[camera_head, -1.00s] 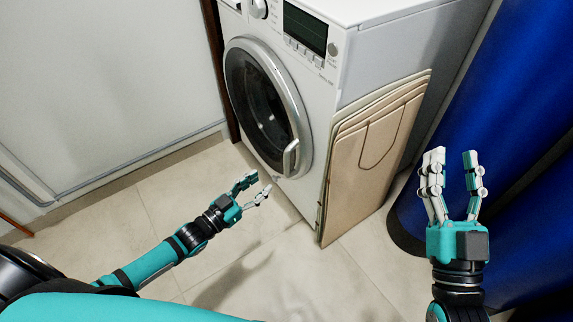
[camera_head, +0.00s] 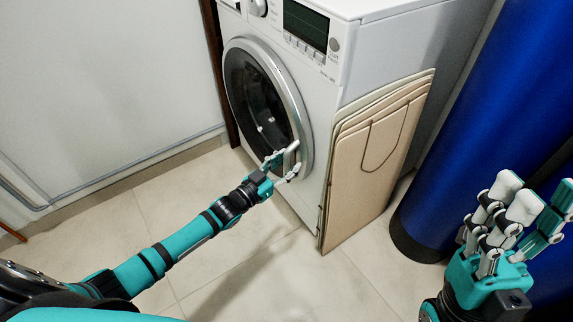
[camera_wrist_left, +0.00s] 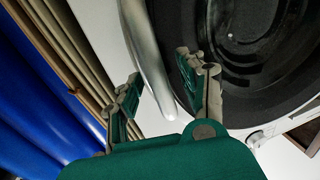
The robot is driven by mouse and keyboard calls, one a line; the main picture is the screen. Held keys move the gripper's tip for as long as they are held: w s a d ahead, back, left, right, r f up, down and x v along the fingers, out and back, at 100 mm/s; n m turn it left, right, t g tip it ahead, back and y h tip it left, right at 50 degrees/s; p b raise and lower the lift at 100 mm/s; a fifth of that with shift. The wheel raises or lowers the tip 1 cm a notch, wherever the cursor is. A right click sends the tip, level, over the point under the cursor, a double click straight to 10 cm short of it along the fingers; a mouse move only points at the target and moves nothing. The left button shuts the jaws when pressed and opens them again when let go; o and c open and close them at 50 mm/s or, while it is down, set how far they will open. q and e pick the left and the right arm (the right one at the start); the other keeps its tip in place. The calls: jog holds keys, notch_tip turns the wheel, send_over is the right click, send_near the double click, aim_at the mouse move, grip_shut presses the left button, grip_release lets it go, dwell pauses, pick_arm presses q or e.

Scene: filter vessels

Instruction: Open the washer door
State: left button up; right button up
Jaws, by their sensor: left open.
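The washer (camera_head: 330,85) stands at the top middle with its round door (camera_head: 262,100) shut. The door has dark glass and a silver rim, and its handle (camera_head: 296,147) is at the lower right of the rim. My left gripper (camera_head: 284,165) is open at the handle. In the left wrist view, the silver handle (camera_wrist_left: 146,60) runs between the two sides of my left gripper (camera_wrist_left: 160,88); I cannot tell whether they touch it. My right gripper (camera_head: 532,205) is open and empty at the lower right, away from the washer.
Beige folded boards (camera_head: 365,165) lean on the washer's right side. A large blue cylinder (camera_head: 470,140) stands further right. A white wall (camera_head: 100,80) is at the left. The tiled floor (camera_head: 250,275) in front is clear.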

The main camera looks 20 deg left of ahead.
pick_arm(q)
grip_shut()
dwell(0.7)
